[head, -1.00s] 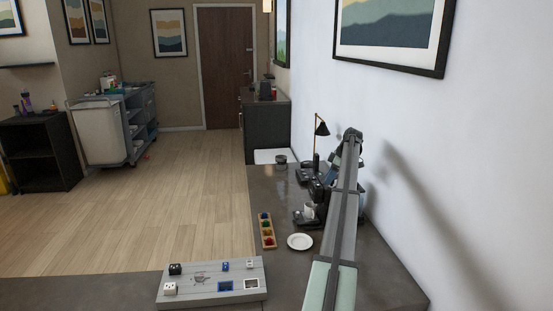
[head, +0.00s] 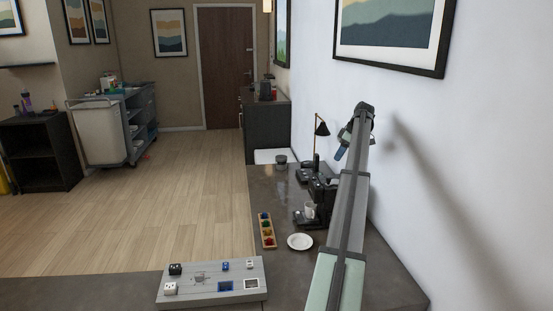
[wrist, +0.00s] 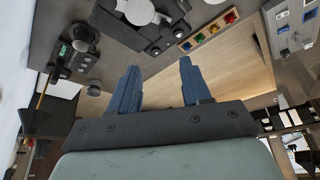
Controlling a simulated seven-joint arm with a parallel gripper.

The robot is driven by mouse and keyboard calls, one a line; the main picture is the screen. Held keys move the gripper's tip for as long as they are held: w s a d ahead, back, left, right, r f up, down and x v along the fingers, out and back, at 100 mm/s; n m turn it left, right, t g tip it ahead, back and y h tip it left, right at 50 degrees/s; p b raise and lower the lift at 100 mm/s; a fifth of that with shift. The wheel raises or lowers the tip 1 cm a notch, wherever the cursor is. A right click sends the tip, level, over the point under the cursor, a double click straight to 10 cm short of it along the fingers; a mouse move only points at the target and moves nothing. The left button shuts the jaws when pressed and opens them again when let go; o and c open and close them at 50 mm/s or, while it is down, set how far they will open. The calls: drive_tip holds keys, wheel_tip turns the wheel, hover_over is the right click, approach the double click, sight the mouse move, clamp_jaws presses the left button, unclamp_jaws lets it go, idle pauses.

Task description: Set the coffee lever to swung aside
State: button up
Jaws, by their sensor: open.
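The black coffee machine (head: 320,190) stands on the counter along the wall, partly hidden by my arm. A white cup (head: 309,210) sits at its front. In the wrist view the dark machine (wrist: 150,36) and the white cup (wrist: 140,10) are at the top edge, cut off by the frame. I cannot make out the coffee lever or its position. My gripper (wrist: 158,62) is open and empty, with its two blue fingers apart. In the head view my gripper (head: 342,152) hangs above and behind the machine, clear of it.
A black lamp (head: 321,128) stands behind the machine. A device with a green display (wrist: 75,48) is at the left in the wrist view. A white plate (head: 300,242), a wooden tray of coloured pieces (head: 267,231) and a grey board (head: 190,293) lie nearer. The counter's left strip is partly clear.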

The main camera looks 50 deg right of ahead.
drive_tip(key=w+a+f, duration=0.1)
drive_tip(key=w+a, duration=0.5)
drive_tip(key=w, duration=0.6)
drive_tip(key=w+a+f, duration=0.2)
drive_tip(key=w+a, duration=0.5)
drive_tip(key=w, duration=0.5)
drive_tip(key=shift+a+f+n+t+y, duration=0.2)
drive_tip(key=shift+f+n+t+y, duration=0.1)
drive_tip(key=shift+y, duration=0.1)
